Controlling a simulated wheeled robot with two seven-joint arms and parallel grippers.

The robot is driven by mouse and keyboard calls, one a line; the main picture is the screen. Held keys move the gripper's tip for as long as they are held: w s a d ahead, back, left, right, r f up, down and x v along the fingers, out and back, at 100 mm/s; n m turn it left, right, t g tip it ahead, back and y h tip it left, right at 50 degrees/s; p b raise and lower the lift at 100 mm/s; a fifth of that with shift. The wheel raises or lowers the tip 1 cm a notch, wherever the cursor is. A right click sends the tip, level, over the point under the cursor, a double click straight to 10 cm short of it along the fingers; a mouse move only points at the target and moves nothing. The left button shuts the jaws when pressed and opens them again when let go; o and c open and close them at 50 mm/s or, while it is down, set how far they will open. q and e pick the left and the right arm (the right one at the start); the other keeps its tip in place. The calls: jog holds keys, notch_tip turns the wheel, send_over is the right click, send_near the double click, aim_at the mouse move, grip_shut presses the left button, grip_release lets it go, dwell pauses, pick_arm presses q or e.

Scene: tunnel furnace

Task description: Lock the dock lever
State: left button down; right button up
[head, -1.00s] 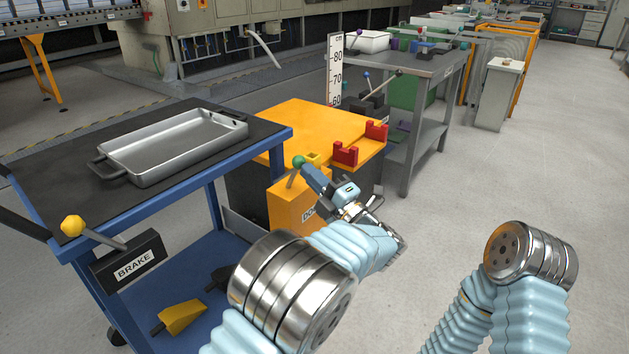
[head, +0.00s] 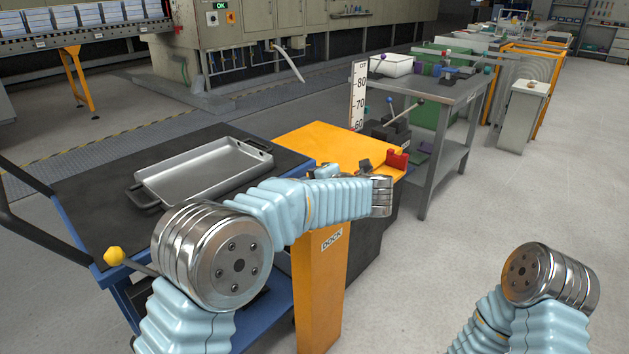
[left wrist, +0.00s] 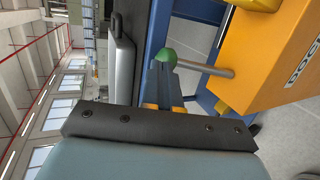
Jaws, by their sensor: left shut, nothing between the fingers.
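The dock lever has a green ball knob (left wrist: 166,56) on a grey rod (left wrist: 205,69) that comes out of the orange dock post (left wrist: 268,50) in the left wrist view. In the head view the orange dock post (head: 318,285) carries a DOCK label, and my left arm hides the lever. My left gripper (left wrist: 163,70) is shut and empty. Its fingertips are right at the knob; I cannot tell whether they touch it. In the head view the left gripper is mostly hidden behind its arm. My right gripper is out of view; only part of that arm shows.
A blue cart with a black top (head: 110,185) bears a grey metal tray (head: 205,172), beside the orange dock top (head: 310,138). A yellow-knobbed brake lever (head: 114,256) is at the cart's front left. A red bracket (head: 397,161) sits on the dock's right. Open floor lies right.

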pick_arm(q)
jog(key=shift+w+a, duration=0.35)
jog(key=shift+a, duration=0.2)
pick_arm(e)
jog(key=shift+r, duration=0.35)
pick_arm(q)
jog(key=shift+a, duration=0.2)
jog(key=shift+p, duration=0.3)
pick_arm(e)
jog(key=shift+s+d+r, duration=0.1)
